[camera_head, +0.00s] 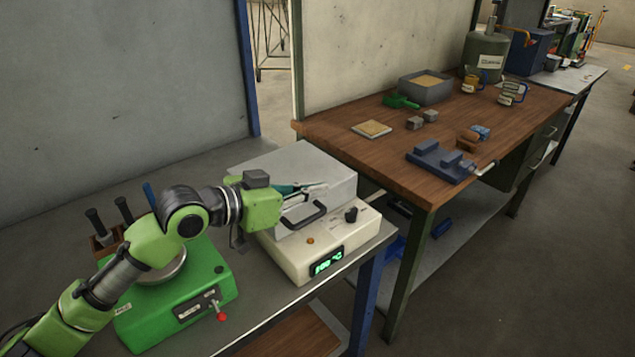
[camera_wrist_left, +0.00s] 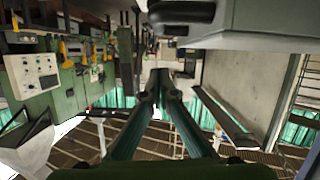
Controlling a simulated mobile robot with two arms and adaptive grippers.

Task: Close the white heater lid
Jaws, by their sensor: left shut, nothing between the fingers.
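The white heater (camera_head: 318,243) stands on the grey bench, with a green lit display and a black knob on its front. Its pale grey lid (camera_head: 325,165) lies down over the body, and I see no clear gap at the front edge. A black handle (camera_head: 303,217) is on the lid's front. My left gripper (camera_head: 322,186) is over the lid, behind and above the handle; its fingers are together and empty. Part of the lid is hidden behind the gripper. The left gripper's fingertips also meet in the left wrist view (camera_wrist_left: 162,78). My right gripper is not in view.
A green device (camera_head: 180,300) with a red-tipped lever stands on the bench left of the heater, under my left arm. A wooden table (camera_head: 450,120) to the right holds a grey bin (camera_head: 425,88) and a blue fixture (camera_head: 440,163). A grey wall panel stands behind the bench.

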